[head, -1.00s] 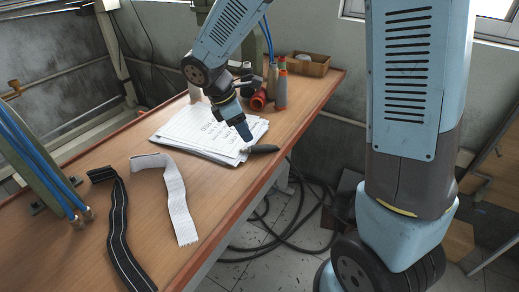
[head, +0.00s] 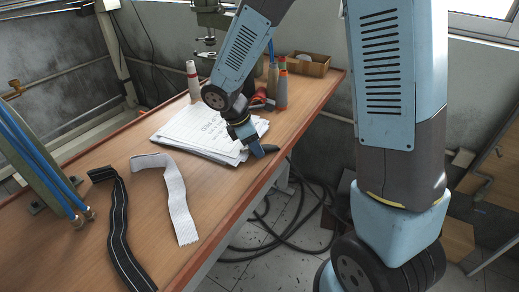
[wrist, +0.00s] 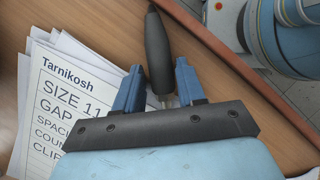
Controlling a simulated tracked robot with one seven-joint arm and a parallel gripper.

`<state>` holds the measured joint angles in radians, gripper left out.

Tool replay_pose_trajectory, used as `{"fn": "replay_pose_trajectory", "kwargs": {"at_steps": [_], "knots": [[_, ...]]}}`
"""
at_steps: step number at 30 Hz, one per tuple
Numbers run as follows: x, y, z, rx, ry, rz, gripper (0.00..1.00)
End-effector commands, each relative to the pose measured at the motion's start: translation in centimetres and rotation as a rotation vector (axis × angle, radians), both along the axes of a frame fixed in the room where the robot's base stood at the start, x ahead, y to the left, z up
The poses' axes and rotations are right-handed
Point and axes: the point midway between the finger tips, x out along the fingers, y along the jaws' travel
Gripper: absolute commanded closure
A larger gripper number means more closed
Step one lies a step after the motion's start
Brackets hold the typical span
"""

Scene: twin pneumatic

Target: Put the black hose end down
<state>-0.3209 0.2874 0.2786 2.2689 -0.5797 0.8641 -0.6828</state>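A black tapered piece with a thin metal tip, which looks like the black hose end (wrist: 157,52), lies beside the paper sheets near the table's edge. In the head view only a bit of the black hose end (head: 271,148) shows beside my gripper (head: 259,152). In the wrist view my gripper (wrist: 158,88) is open, with its two blue fingers apart. The metal tip shows between the fingers, and the black body extends away past them.
Written sheets (head: 196,131) lie under and beside my gripper. A white strap (head: 176,195) and a black strap (head: 116,230) lie nearer. Bottles (head: 281,90) and a small wooden box (head: 308,65) stand behind. Black hoses (head: 262,232) coil on the floor past the table's edge.

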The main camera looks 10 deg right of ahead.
Motion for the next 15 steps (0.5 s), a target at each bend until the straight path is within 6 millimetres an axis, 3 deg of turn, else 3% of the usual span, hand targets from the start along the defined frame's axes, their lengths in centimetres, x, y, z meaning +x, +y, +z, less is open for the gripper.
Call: {"fn": "replay_pose_trajectory", "kwargs": {"at_steps": [2, 12, 15], "knots": [[0.01, 0.0, 0.01, 0.0, 0.0, 0.0, 0.66], [0.01, -0.02, 0.03, 0.0, 0.0, 0.0, 0.99], [0.02, -0.01, 0.04, 0.0, 0.0, 0.0, 1.0]]}}
